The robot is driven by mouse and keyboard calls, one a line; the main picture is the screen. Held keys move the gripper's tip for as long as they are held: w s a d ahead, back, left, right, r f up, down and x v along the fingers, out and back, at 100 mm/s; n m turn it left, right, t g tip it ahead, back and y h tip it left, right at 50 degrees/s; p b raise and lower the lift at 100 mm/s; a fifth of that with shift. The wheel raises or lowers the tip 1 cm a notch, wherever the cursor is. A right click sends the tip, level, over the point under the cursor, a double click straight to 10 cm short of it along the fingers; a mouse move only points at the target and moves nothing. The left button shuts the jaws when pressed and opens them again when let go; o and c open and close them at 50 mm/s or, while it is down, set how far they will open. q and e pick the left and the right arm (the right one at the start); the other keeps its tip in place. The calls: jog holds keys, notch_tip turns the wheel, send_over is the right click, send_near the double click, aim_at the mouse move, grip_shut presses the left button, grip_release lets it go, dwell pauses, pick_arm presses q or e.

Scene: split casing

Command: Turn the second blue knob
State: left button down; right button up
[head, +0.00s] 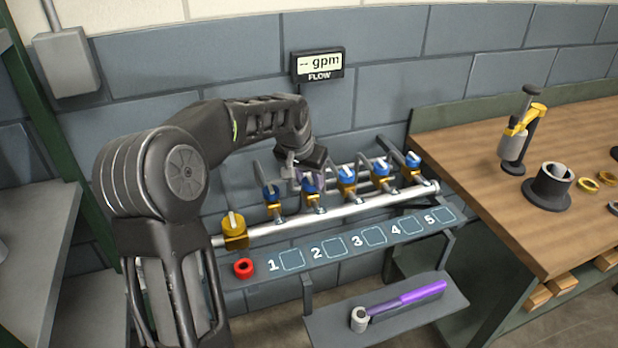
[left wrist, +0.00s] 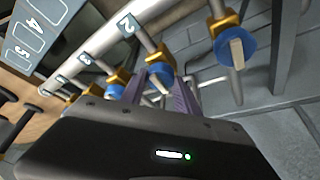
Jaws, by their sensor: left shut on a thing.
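Several blue knobs sit in a row on gold valves along a silver pipe (head: 338,206). The second blue knob (head: 310,187) from the left is partly hidden by my left gripper (head: 306,174), which reaches it from above and behind. In the left wrist view, the fingers of my left gripper (left wrist: 160,88) are on both sides of this knob (left wrist: 155,90), shut on its handle. The first blue knob (head: 271,194) is free and shows a pale bar handle; it is large in the left wrist view (left wrist: 236,46). My right gripper is not in view.
A gold valve (head: 235,232) ends the pipe at left. A purple-handled tool (head: 408,298) lies on the lower shelf. The flow display (head: 318,64) reads "-- gpm". A wooden bench (head: 470,150) stands right.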

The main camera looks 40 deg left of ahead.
pick_arm(q)
jog(key=shift+a+m, duration=0.1)
jog(key=shift+m, duration=0.4)
jog(key=shift+m+h, duration=0.6)
jog(key=shift+m, duration=0.3)
jog(key=m+h, duration=0.1)
jog(key=m, duration=0.2)
jog(key=shift+a+p, duration=0.15)
jog(key=shift+p, duration=0.15)
jog(key=m, duration=0.2)
jog(key=m+h+p, duration=0.1)
jog(key=m, duration=0.1)
jog(key=shift+w+r+g+h, duration=0.1)
jog(key=shift+g+h, duration=0.2)
jog(key=shift+g, duration=0.1)
jog(key=m+g+h+p, duration=0.1)
jog(key=m+p, duration=0.1)
jog(key=m, duration=0.2)
jog(key=shift+a+r+m, duration=0.1)
jog(key=shift+m, duration=0.2)
jog(key=m+g+p, duration=0.1)
jog(key=m+p, duration=0.1)
jog(key=shift+w+p, duration=0.1)
jog(key=shift+p, duration=0.3)
jog(key=shift+m+g+p, duration=0.4)
jog(key=shift+m+p, duration=0.3)
jog(key=shift+m, duration=0.1)
jog(key=shift+f, duration=0.2)
